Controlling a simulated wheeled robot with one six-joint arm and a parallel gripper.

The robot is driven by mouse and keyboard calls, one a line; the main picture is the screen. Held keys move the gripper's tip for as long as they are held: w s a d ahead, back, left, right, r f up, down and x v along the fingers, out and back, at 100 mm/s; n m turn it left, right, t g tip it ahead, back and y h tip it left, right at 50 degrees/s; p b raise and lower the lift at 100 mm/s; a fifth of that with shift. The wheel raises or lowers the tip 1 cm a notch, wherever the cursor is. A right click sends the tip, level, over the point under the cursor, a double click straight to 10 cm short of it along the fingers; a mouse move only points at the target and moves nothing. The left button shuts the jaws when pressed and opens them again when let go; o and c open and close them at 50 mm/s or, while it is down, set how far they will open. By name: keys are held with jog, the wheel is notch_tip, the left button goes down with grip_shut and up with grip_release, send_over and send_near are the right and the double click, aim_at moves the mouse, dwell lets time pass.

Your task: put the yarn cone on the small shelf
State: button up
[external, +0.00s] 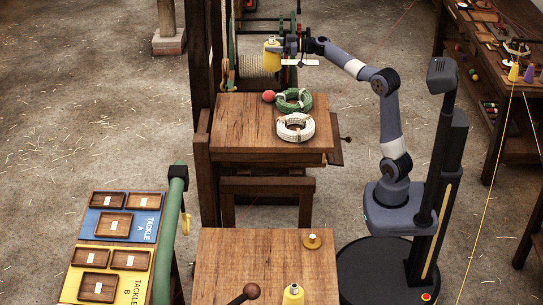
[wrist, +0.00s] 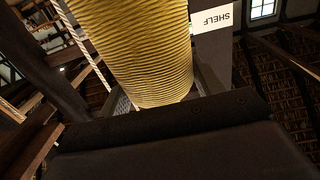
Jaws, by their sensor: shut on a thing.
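The yellow yarn cone (external: 271,56) is held in my gripper (external: 282,45), above the far side of the wooden table. Its ridged yellow windings (wrist: 145,50) fill the upper middle of the wrist view, close to the camera. My gripper is shut on it; the contact itself is mostly hidden. A white label reading SHELF (wrist: 213,18) shows upside down to the right of the cone in the wrist view. In the external view a small white plate (external: 300,62) sits just below my gripper. The shelf's own surface is hard to make out.
A red ball (external: 268,97), a green rope coil (external: 292,100) and a white rope coil (external: 295,127) lie on the wooden table (external: 240,135). A dark post (external: 204,60) stands left of the cone. Another yellow cone (external: 293,295) stands on the near table.

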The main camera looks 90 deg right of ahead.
jog(key=w+a+r+n+y+p, duration=0.15)
jog(key=w+a+p, duration=0.35)
jog(key=a, duration=0.7)
jog(key=w+a+r+n+g+y+p, duration=0.1)
jog(key=w+a+n+y+p, duration=0.2)
jog(key=a, duration=0.9)
jog(key=w+a+r+y+p, duration=0.1)
jog(key=w+a+y+p, duration=0.35)
jog(key=a, duration=0.75)
notch_tip(320, 180, down, 10)
jog(key=w+h+b, duration=0.1)
jog(key=shift+w+f+h, duration=0.2)
jog(key=shift+w+h, duration=0.1)
jog(key=shift+a+n, duration=0.1)
jog(key=shift+n, duration=0.15)
jog(key=o, duration=1.4)
jog(key=shift+f, duration=0.15)
